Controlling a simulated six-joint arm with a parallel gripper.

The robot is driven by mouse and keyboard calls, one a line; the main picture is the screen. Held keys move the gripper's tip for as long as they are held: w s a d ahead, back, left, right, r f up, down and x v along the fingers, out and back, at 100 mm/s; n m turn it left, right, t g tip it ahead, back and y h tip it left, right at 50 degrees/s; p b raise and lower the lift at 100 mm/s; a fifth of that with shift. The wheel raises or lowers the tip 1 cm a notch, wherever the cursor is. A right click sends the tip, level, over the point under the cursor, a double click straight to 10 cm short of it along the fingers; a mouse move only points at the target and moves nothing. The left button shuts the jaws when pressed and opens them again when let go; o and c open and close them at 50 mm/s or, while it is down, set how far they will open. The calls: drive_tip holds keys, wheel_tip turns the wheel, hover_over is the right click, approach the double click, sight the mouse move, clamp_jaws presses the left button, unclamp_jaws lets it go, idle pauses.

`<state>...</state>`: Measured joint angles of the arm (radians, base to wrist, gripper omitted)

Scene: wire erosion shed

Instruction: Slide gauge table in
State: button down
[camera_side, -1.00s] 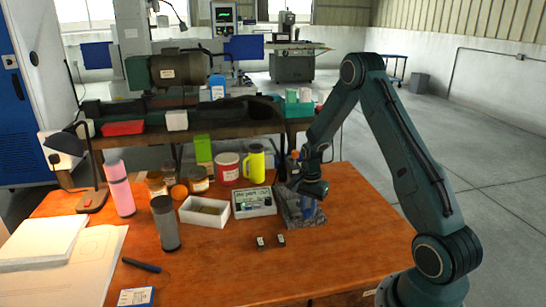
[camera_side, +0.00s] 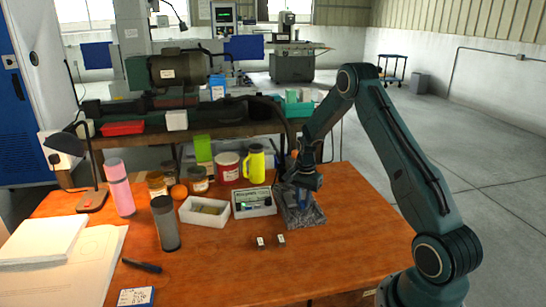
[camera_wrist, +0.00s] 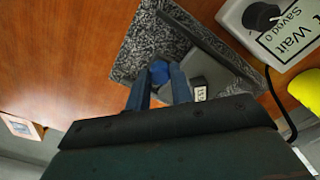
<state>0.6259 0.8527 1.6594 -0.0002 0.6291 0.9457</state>
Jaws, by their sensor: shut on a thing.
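A speckled grey granite base (camera_side: 309,216) stands at the right of the orange table, and it also shows in the wrist view (camera_wrist: 148,40). A grey block with a small white label (camera_wrist: 205,80) sits on this base, which I take to be the gauge table. A blue knob (camera_wrist: 159,70) is beside that block. My gripper (camera_wrist: 160,82) is shut on the blue knob, one finger on each side. In the side view my gripper (camera_side: 301,196) is low over the base and hides part of it. How the knob joins the block is hidden.
A white readout box (camera_side: 254,203) stands just left of the base, with a white tray (camera_side: 203,212) beyond. Two small blocks (camera_side: 270,241) lie in front. The table's front right is clear.

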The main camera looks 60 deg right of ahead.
drive_tip(key=c, duration=1.2)
unclamp_jaws()
drive_tip(key=shift+c, duration=0.2)
drive_tip(key=shift+r, duration=0.1)
wheel_tip(320, 180, up, 14)
drive_tip(key=shift+f, duration=0.2)
